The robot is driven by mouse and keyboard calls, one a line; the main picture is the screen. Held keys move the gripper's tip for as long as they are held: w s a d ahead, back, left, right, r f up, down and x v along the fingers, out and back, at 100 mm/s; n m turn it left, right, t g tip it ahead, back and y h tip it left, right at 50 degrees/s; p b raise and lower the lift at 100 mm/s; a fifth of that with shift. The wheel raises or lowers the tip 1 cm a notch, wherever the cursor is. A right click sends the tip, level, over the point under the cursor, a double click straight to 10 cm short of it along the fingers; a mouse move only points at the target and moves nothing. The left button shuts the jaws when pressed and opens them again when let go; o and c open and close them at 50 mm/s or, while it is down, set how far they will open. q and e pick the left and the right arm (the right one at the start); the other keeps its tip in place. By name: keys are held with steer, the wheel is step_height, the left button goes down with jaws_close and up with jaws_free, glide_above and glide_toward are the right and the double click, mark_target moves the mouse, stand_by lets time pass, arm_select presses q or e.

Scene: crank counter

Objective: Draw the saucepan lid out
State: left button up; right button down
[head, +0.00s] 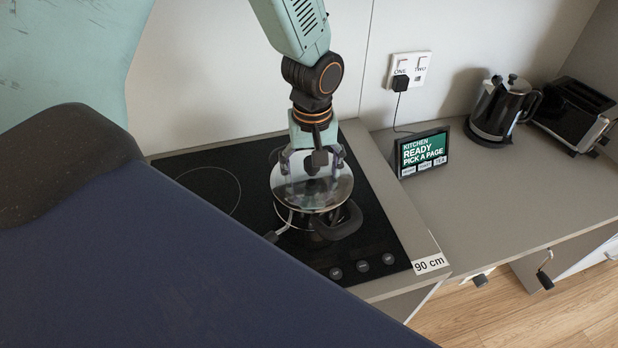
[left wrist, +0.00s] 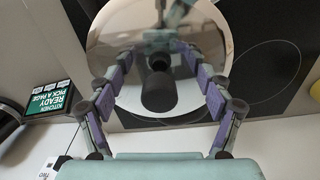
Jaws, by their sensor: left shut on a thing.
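The saucepan lid (head: 305,195) is a shiny round disc over the hob, with a dark knob on top. It also fills the middle of the left wrist view (left wrist: 130,105). My left gripper (head: 313,166) comes down from above and is shut on the lid, its purple-padded fingers (left wrist: 158,65) on either side of the knob. Below the lid, a saucepan (head: 285,222) shows only in part, with a dark handle toward the lower left. I cannot tell whether the lid touches the pan's rim. My right gripper is not in view.
The black hob (head: 205,170) has a free ring at the left and knobs at the front. To the right stand a tablet (head: 423,152), a kettle (head: 500,112) and a toaster (head: 572,115). The counter (head: 490,200) in front of them is clear.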

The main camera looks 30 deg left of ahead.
arm_select(q)
steer(key=shift+s+f, duration=0.2)
steer(key=shift+s, duration=0.05)
steer(key=shift+c, duration=0.3)
